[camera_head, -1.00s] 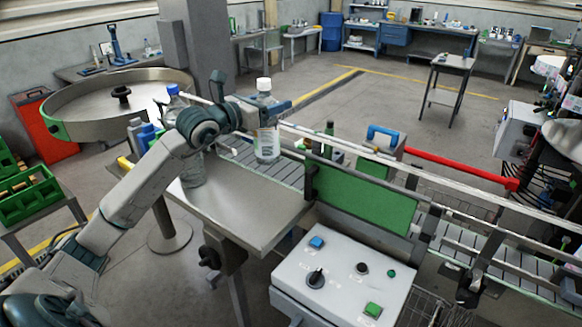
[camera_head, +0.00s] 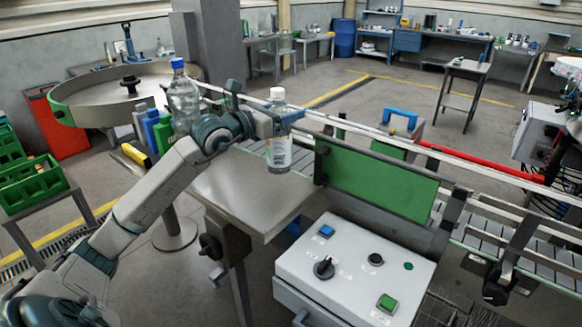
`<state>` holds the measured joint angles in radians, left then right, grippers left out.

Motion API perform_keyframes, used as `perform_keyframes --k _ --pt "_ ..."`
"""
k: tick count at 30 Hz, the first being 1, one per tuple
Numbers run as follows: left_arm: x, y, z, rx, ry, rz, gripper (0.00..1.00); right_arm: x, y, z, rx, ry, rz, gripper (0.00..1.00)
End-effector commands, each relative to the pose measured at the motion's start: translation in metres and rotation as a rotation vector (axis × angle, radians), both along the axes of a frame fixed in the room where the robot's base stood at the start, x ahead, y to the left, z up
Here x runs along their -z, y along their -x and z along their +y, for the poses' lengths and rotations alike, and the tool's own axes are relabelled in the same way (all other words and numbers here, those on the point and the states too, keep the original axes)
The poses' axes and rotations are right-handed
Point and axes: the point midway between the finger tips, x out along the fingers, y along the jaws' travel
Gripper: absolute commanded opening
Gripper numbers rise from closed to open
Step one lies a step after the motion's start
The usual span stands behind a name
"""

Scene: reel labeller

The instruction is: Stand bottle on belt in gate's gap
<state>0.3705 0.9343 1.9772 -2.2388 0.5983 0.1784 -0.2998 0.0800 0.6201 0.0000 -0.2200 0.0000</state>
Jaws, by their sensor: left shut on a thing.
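My left gripper (camera_head: 287,116) is shut on a white-capped bottle (camera_head: 279,156) with a pale label. It holds the bottle upright, around its upper part. The bottle appears in front of the slatted belt (camera_head: 302,160), by the steel table's far edge. I cannot tell whether its base touches anything. A green panel (camera_head: 375,188) between dark posts stands to the right, along the belt's near side. A second green panel (camera_head: 388,150) shows behind it. They may be the gate; its gap is largely hidden by the near panel. My right gripper is not in view.
A steel table (camera_head: 245,195) lies below my left arm. A grey control box (camera_head: 350,265) with buttons stands in front of the green panel. A clear blue-capped bottle (camera_head: 183,98) stands behind my arm. A long rail (camera_head: 480,185) runs along the belt.

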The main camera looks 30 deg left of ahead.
Motion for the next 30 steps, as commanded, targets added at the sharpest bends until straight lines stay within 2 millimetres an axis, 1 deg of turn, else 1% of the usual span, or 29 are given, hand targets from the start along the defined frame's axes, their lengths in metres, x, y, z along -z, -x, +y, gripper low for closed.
perform_keyframes --k 1,2,5,7,15,21,24,30 --pt "0.004 0.0 0.0 0.0 0.0 -0.003 0.0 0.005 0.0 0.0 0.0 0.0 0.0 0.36" --pt "0.004 -0.001 0.0 0.0 0.0 -0.003 0.0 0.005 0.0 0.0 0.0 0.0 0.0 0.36" --pt "0.003 -0.009 0.004 -0.002 0.004 -0.003 0.0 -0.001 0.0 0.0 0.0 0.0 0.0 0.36" --pt "0.001 -0.02 0.009 -0.002 0.007 -0.002 0.0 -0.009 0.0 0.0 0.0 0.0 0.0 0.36" --pt "0.007 -0.078 0.032 0.0 0.01 -0.001 0.0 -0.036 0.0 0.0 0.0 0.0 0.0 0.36" --pt "0.012 -0.117 0.049 -0.001 0.007 -0.002 0.0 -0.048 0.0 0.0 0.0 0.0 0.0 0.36" --pt "0.014 -0.131 0.054 -0.001 0.005 -0.003 0.0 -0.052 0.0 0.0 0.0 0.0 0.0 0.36" --pt "0.017 -0.143 0.06 0.0 0.002 -0.003 0.0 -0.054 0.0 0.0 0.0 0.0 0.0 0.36"
